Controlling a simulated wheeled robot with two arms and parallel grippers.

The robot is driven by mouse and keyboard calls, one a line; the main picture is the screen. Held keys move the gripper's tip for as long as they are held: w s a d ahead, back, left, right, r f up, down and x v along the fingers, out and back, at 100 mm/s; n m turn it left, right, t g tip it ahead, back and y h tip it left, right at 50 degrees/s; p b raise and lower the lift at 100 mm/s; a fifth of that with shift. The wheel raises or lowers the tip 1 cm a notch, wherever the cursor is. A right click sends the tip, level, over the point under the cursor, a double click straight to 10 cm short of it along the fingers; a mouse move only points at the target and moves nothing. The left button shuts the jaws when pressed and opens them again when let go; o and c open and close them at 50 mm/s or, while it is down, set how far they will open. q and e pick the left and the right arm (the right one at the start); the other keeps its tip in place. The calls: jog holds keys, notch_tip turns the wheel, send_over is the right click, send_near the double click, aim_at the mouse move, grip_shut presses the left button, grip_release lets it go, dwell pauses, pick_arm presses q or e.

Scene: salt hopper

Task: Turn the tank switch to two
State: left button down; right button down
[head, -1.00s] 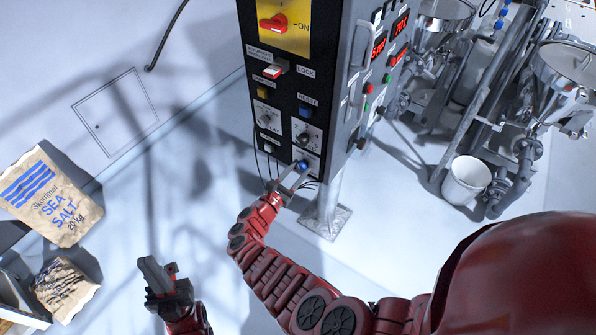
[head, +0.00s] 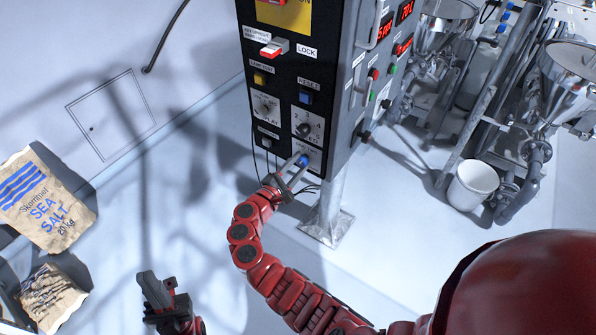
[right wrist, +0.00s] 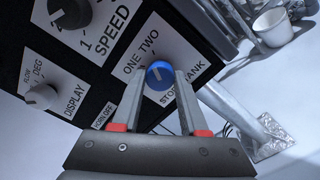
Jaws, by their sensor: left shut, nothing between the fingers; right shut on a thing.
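The tank switch is a blue knob (right wrist: 160,75) low on the black control panel, with a label reading ONE TWO above it and the word TANK below. A short pale pointer mark shows on its face; its exact direction is hard to tell. My right gripper (right wrist: 158,82) is shut on the knob, one finger on each side. The knob (head: 303,160) and my right gripper (head: 298,171) also show at the panel's bottom edge in the head view. My left gripper (head: 156,287) is shut and empty, low over the floor, away from the panel.
The speed knob (head: 304,128), display knob (head: 265,104) and red-white lock switch (head: 273,48) sit above on the panel. Salt bags (head: 45,200) lie at left. A white bucket (head: 472,186) and steel hoppers stand at right.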

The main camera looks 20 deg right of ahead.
jog(key=shift+m+b, duration=0.45)
jog(key=shift+m, duration=0.05)
jog(key=shift+c, duration=2.2)
grip_release()
